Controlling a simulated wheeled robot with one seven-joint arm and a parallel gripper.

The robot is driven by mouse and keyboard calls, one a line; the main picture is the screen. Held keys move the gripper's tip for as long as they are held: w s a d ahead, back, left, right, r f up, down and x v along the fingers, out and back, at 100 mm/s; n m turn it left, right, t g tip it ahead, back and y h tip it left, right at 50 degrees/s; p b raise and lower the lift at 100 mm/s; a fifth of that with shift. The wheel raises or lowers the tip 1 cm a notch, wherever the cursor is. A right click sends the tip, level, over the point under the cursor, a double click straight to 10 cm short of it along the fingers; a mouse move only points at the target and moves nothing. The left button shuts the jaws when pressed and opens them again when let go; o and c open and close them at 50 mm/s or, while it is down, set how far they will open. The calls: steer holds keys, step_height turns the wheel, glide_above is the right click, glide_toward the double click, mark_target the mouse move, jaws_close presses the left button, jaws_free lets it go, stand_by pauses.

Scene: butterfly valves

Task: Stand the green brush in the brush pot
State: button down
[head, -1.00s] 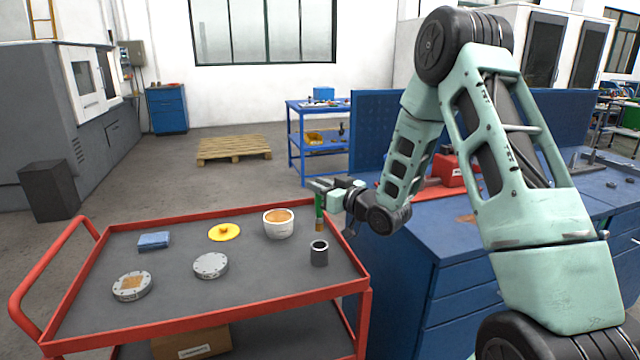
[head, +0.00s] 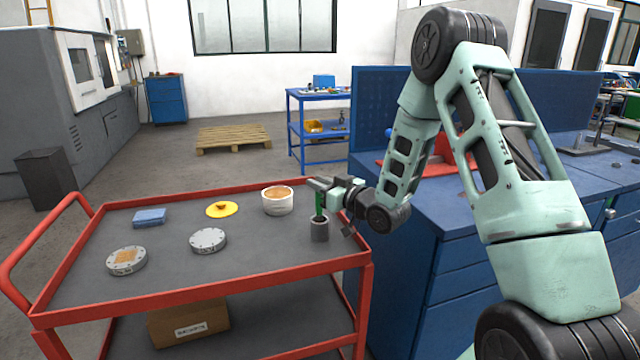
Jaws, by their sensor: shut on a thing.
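The green brush (head: 320,203) is upright in my gripper (head: 322,187), which is shut on its upper part. The brush's lower end is hidden inside or behind the rim of the dark grey brush pot (head: 319,231); it appears to be in the pot's mouth. The pot stands upright at the right end of the cart's top. My gripper is just above the pot.
A blue workbench (head: 470,250) stands close at the right.

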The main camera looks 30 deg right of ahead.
steer(key=shift+f, duration=0.35)
steer(key=c, duration=1.2)
jaws_free()
steer(key=shift+c, duration=0.2)
steer(key=s+d+p, duration=0.3)
steer(key=s+p, duration=0.4)
steer(key=s, duration=1)
steer(key=shift+d, duration=0.15)
